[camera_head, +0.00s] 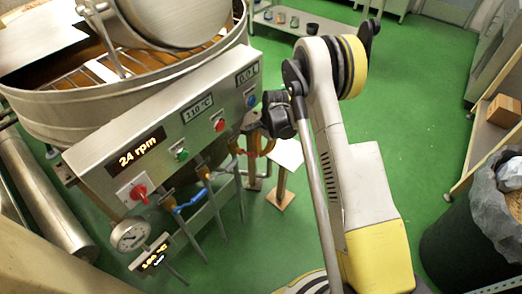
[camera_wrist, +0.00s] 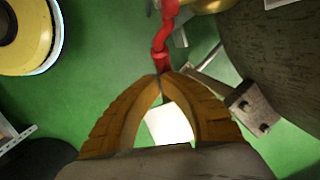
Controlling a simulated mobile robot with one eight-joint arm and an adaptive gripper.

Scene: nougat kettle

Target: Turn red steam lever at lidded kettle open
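The red steam lever (camera_wrist: 160,48) hangs down from the upper middle of the wrist view, its lower end at my fingertips. My gripper (camera_wrist: 165,76) has orange-brown ribbed fingers whose tips come together at that end and appear closed on it; the exact contact is partly hidden. In the head view my gripper (camera_head: 250,153) is below the right end of the control panel, with a little red showing between the fingers. The large metal kettle (camera_head: 195,78) stands at the upper left with a grate over its opening. A domed metal part overhangs it.
The control panel (camera_head: 100,150) carries displays, buttons and a red knob. Below it are a blue-handled valve (camera_head: 190,205), pipes and a round gauge (camera_head: 130,235). A small white-topped stand (camera_head: 287,153) is close behind my gripper.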

